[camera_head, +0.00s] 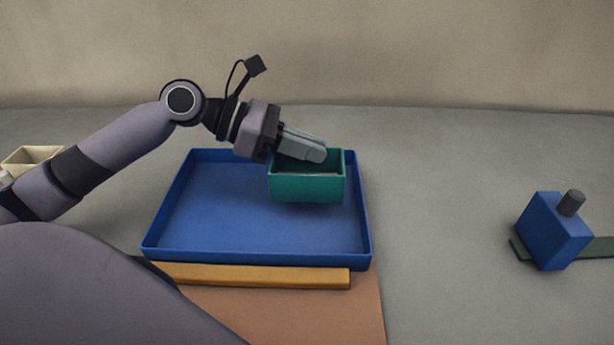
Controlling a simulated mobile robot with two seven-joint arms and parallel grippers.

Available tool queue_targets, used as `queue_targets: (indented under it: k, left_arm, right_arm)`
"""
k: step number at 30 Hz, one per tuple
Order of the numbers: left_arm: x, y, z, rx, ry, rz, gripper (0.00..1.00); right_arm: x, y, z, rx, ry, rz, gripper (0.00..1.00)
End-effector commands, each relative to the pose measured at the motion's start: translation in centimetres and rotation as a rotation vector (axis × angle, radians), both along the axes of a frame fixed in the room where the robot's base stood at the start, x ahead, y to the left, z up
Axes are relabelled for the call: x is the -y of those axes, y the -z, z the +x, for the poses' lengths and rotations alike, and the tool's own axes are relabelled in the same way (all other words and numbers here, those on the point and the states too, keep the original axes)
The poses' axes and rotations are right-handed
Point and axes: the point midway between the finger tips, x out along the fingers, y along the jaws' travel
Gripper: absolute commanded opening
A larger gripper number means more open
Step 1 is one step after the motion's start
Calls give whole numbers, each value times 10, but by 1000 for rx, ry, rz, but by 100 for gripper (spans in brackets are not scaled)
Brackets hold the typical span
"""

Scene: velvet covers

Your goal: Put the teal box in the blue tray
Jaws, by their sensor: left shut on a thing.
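The teal box (306,188) is an open-topped box at the right side of the blue tray (256,251). My left gripper (318,153) comes in from the left and is shut on the box's upper part. The fingers hide part of the box's rim. The box shows over the tray's right half, with a dark shadow below it, and looks upright. I cannot tell whether its base touches the tray floor. The left part of the tray is empty. My right gripper is not in view.
A yellow-orange bar (255,275) lies along the tray's front edge on a brown-orange mat (330,313). A blue block with a dark knob (552,232) stands at the right by a dark green strip (598,247). A cream container (32,156) is at the far left.

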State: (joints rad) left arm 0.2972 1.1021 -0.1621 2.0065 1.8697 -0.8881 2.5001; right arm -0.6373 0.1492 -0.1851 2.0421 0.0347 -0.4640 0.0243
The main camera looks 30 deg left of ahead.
Motion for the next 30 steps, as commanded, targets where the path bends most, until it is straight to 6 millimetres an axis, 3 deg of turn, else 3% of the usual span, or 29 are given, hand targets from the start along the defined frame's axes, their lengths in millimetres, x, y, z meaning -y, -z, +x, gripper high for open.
queue_targets:
  k: [11, 21, 22, 24, 30]
  left_arm:
    - [0, 45, 0, -2, -2, -1, 0]
    - [0, 46, 0, 0, -1, 0, 0]
    - [0, 47, 0, 0, -1, 1, 19]
    - [0, 47, 0, -1, 0, 1, 35]
    - [0, 46, 0, 0, -1, 0, 35]
  right_arm:
    - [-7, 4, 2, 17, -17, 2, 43]
    - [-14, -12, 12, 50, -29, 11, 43]
    - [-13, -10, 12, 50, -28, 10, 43]
    - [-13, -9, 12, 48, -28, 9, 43]
    - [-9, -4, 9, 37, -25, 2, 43]
